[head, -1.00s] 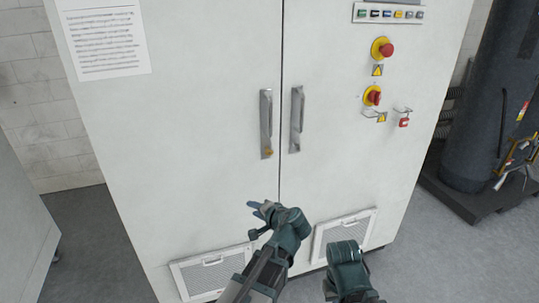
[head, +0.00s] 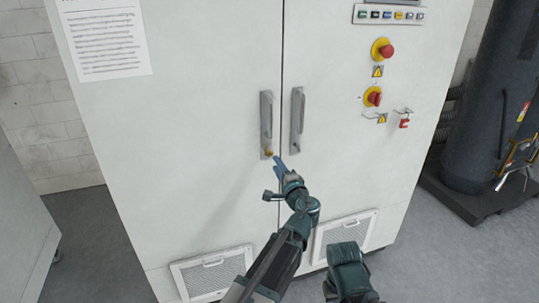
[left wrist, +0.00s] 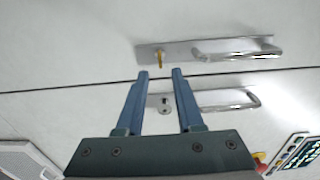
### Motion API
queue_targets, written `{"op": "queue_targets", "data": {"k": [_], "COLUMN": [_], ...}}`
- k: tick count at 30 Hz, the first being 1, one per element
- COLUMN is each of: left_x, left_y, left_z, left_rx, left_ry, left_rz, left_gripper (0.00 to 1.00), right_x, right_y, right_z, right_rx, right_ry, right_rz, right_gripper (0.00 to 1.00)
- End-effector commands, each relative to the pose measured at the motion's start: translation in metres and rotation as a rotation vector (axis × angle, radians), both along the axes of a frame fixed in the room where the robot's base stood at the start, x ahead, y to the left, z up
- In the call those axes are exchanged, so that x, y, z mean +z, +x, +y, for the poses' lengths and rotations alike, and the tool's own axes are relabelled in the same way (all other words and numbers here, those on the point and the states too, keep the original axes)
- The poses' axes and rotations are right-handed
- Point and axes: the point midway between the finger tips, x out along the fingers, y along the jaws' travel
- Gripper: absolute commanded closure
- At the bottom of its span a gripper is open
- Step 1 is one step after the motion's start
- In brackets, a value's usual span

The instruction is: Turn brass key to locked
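The brass key (head: 269,153) sits in the lower end of the left door's handle plate (head: 266,118). In the left wrist view the key (left wrist: 160,57) sticks out of the metal plate, just beyond my fingertips. My left gripper (head: 277,160) is close to the key in the head view. In the left wrist view my left gripper (left wrist: 160,73) has its two blue fingers apart with nothing between them. The fingertips appear just short of the key; contact cannot be made out. My right arm shows at the bottom of the head view, but its fingers do not.
The right door's handle (head: 297,115) stands close beside, across the door seam. Farther right are a red emergency button (head: 388,50), a red rotary switch (head: 374,97) and a red padlock (head: 404,123). Vent grilles (head: 210,272) are low on the doors.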

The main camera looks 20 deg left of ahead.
Motion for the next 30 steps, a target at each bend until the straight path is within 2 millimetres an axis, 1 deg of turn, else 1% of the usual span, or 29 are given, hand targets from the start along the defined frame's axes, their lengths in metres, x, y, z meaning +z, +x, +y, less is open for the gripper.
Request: {"op": "queue_targets", "data": {"k": [1, 3, 6, 12, 18, 27, 29, 30], "left_x": [0.000, 0.000, 0.000, 0.000, 0.000, 0.000, 0.000, 0.000], "left_y": [0.013, 0.024, 0.039, 0.060, 0.068, 0.068, 0.068, 0.068], "left_z": [0.007, 0.015, 0.025, 0.039, 0.046, 0.046, 0.046, 0.046], "left_rx": [0.003, 0.003, 0.003, 0.002, 0.000, 0.000, 0.000, 0.000], "left_ry": [0.000, 0.000, 0.000, -0.001, -0.001, -0.001, -0.001, -0.001], "left_rz": [0.000, 0.000, 0.000, 0.000, 0.000, 0.000, 0.000, 0.000], "left_gripper": [0.64, 0.64, 0.64, 0.64, 0.64, 0.64, 0.75, 0.82], "right_x": [0.000, 0.000, 0.000, 0.000, 0.000, 0.000, 0.000, 0.000], "right_y": [0.000, 0.000, 0.000, 0.000, 0.000, 0.000, 0.000, 0.000], "right_z": [0.000, 0.000, 0.000, 0.000, 0.000, 0.000, 0.000, 0.000], "right_rx": [0.000, 0.000, 0.000, 0.000, 0.000, 0.000, 0.000, 0.000], "right_ry": [0.000, 0.000, 0.000, 0.000, 0.000, 0.000, 0.000, 0.000], "right_rz": [0.000, 0.000, 0.000, 0.000, 0.000, 0.000, 0.000, 0.000], "right_gripper": [1.00, 1.00, 1.00, 1.00, 1.00, 1.00, 1.00, 1.00]}}
